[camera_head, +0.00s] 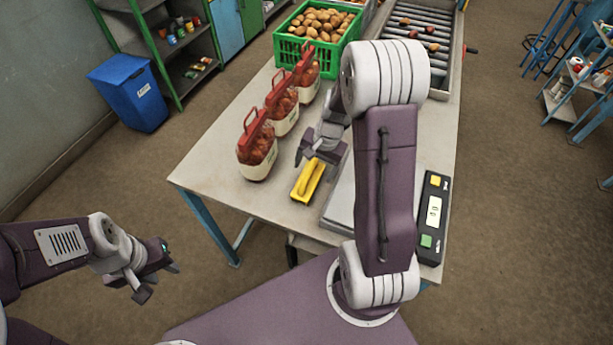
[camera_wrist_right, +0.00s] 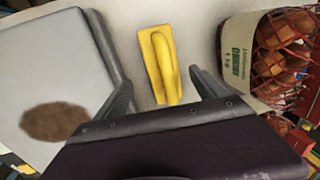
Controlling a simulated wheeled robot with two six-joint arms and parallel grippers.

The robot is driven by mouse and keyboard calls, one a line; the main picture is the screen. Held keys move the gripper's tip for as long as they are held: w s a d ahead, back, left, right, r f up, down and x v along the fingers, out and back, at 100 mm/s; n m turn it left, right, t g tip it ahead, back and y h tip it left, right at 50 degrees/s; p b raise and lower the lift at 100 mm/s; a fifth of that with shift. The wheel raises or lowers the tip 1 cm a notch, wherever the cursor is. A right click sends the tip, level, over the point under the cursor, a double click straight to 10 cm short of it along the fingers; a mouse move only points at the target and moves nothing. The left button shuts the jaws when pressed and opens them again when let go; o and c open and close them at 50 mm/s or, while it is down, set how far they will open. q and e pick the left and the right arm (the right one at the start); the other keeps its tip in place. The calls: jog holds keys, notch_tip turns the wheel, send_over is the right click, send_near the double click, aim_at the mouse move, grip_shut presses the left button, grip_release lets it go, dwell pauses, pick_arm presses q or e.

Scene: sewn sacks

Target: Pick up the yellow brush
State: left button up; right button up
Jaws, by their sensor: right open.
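The yellow brush (camera_head: 308,181) lies on the table, just in front of my right gripper (camera_head: 318,158) in the head view. In the right wrist view the yellow brush (camera_wrist_right: 160,62) lies ahead, in line with the gap between the fingers of my right gripper (camera_wrist_right: 160,90). The right gripper is open and empty.
Several filled sacks with red handles (camera_head: 256,153) stand left of the brush. A grey scale plate (camera_head: 343,200) with a brown patch lies right of it, beside a black display unit (camera_head: 433,215). A green crate of potatoes (camera_head: 318,28) and a roller conveyor (camera_head: 436,50) are farther back.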

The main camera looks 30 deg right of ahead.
aim_at(309, 170)
jog(key=f, duration=0.1)
jog(key=w+f, duration=0.1)
jog(key=f, duration=0.1)
jog(key=shift+w+a+f, duration=0.25)
jog(key=shift+w+f, duration=0.1)
jog(key=x, duration=0.2)
jog(key=shift+s+a+f, duration=0.1)
jog(key=shift+s+f, duration=0.1)
jog(key=shift+f, duration=0.45)
pick_arm(q)
jog(key=shift+w+d+f, duration=0.1)
jog(key=shift+w+f, duration=0.05)
jog(key=shift+w, duration=0.3)
pick_arm(e)
jog(key=shift+w, duration=0.1)
jog(key=shift+w, duration=0.1)
jog(key=c, duration=1.5)
jog(key=shift+r, duration=0.5)
jog(key=v, duration=0.2)
jog(key=shift+w+a+r, duration=0.1)
jog(key=shift+w+r, duration=0.05)
jog(key=shift+r, duration=0.3)
jog(key=w+d+r, duration=0.2)
jog(key=w, duration=0.1)
jog(key=w+d+r, duration=0.2)
jog(key=w, duration=0.1)
jog(key=w+d+r, duration=0.3)
jog(key=shift+w, duration=0.1)
